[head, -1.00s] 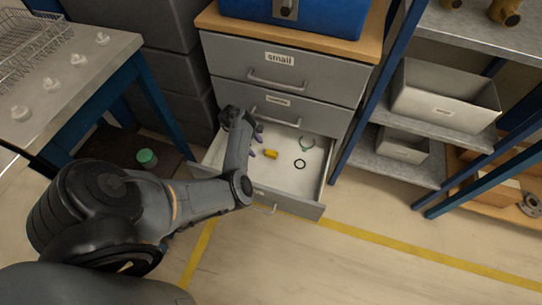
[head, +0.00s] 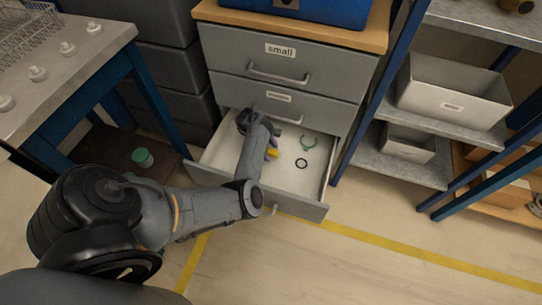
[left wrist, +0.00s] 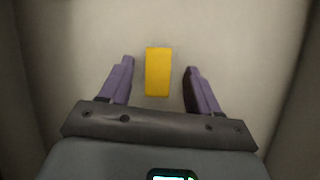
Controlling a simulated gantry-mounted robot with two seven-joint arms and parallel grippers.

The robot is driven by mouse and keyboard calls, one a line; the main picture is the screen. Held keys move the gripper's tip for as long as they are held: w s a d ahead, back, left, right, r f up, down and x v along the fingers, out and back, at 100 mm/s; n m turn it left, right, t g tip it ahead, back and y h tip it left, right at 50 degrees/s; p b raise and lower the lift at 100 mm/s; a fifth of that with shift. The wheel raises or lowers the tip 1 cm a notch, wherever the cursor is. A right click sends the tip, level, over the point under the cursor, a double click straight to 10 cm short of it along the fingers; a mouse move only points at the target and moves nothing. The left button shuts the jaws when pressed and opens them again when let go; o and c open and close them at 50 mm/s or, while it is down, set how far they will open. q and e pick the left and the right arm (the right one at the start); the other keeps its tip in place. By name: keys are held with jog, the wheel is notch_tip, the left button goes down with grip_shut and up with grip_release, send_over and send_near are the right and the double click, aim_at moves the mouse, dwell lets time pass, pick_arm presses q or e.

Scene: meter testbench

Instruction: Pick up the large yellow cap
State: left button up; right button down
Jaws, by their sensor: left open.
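In the left wrist view the yellow cap (left wrist: 158,72) shows as an upright yellow rectangle on the pale drawer floor. My left gripper (left wrist: 158,72) is open, with one purple finger on each side of the cap and a gap on both sides. The cap reaches a little past the fingertips. In the head view my left gripper (head: 271,150) is inside the drawer, mostly hidden by its own arm. My right gripper is not in view.
Closed drawers (head: 289,75) stand above. A shelf rack post (head: 371,110) is close on the right. A green object (head: 142,158) sits under the left table.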

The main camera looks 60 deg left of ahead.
pick_arm(q)
grip_shut()
dwell(0.4)
jog(key=shift+r, duration=0.1)
